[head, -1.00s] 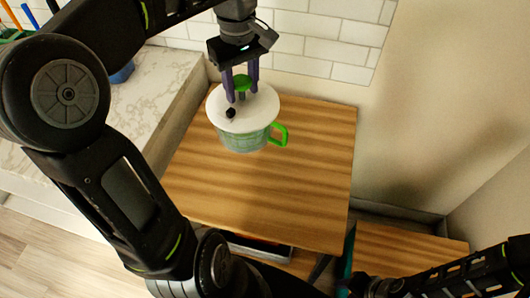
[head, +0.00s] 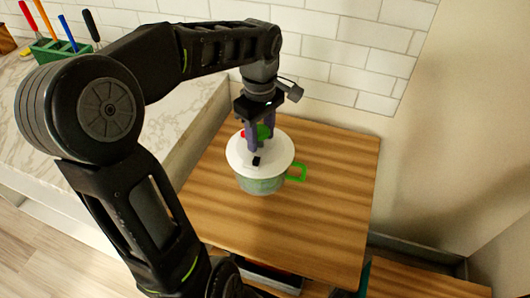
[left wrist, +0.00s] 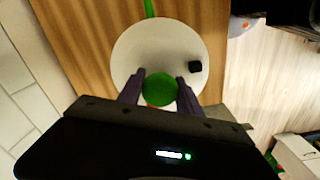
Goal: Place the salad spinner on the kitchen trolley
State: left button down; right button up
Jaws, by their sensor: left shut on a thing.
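The salad spinner (head: 260,184) has a pale green bowl, a white lid (head: 268,160), a green side handle and a green knob. It is upright at the back left part of the kitchen trolley's striped wooden top (head: 290,225). I cannot tell whether its base touches the wood. My left gripper (head: 260,146) points down and is shut on the knob. In the left wrist view the green knob (left wrist: 160,89) sits between the fingers, above the white lid (left wrist: 140,50). My right gripper is out of view.
A marble counter (head: 150,125) adjoins the trolley on the left, with a green utensil holder (head: 55,52) on it. A white tiled wall (head: 340,55) rises behind. A lower wooden surface (head: 425,280) lies at the front right. The trolley top's front and right are clear.

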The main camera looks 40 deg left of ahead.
aim_at(261, 146)
pick_arm(q)
jog(key=shift+f, duration=0.75)
jog(key=shift+f, duration=1.85)
jog(key=shift+f, duration=0.25)
jog(key=c, duration=0.8)
grip_release()
jog(key=shift+r, duration=0.1)
jog(key=shift+r, duration=0.1)
notch_tip(261, 146, up, 12)
jog(key=shift+r, duration=0.1)
